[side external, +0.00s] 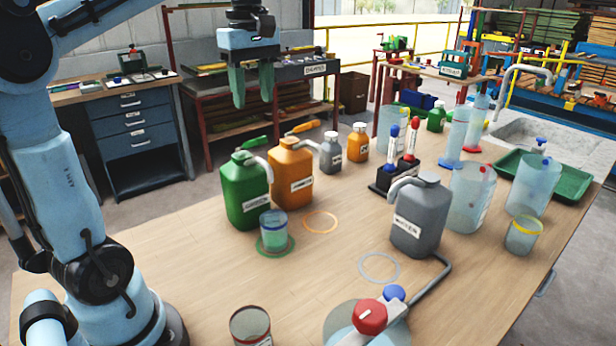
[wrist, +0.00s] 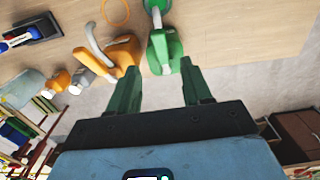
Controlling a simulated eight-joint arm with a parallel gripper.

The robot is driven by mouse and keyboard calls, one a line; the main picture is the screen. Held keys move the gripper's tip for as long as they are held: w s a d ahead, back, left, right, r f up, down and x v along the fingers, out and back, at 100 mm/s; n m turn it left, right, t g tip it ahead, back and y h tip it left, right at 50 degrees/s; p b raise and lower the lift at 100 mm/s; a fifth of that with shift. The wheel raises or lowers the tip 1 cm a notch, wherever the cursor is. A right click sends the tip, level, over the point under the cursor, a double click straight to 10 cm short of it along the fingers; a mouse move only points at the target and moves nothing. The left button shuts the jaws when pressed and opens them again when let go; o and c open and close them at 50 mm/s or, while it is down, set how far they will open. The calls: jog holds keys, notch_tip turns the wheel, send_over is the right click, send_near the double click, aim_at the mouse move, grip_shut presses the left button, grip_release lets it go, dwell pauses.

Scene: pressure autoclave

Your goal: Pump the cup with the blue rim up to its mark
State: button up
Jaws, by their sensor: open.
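The cup with the blue rim (side external: 273,232) stands upright on a green ring (side external: 262,250) in the side view, with pale green liquid inside. Its mark cannot be made out. The green pump jug (side external: 243,195) stands just behind it, its grey spout (side external: 257,163) towards the cup. The green jug also shows in the wrist view (wrist: 165,45). My gripper (side external: 253,102) is open and empty, high above and behind the green jug. In the wrist view its fingertips (wrist: 160,72) point towards that jug, apart from each other.
An orange jug (side external: 291,178) stands close beside the green one, with an empty orange ring (side external: 320,222) in front. A grey jug (side external: 416,225) has an empty pale ring (side external: 379,268). Yellow-rimmed (side external: 522,236) and red-rimmed (side external: 250,327) cups stand elsewhere. Small bottles stand behind.

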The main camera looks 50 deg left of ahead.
aim_at(257, 139)
notch_tip(257, 139, down, 10)
jog(key=shift+r, duration=0.1)
dwell(0.4)
grip_shut()
dwell(0.3)
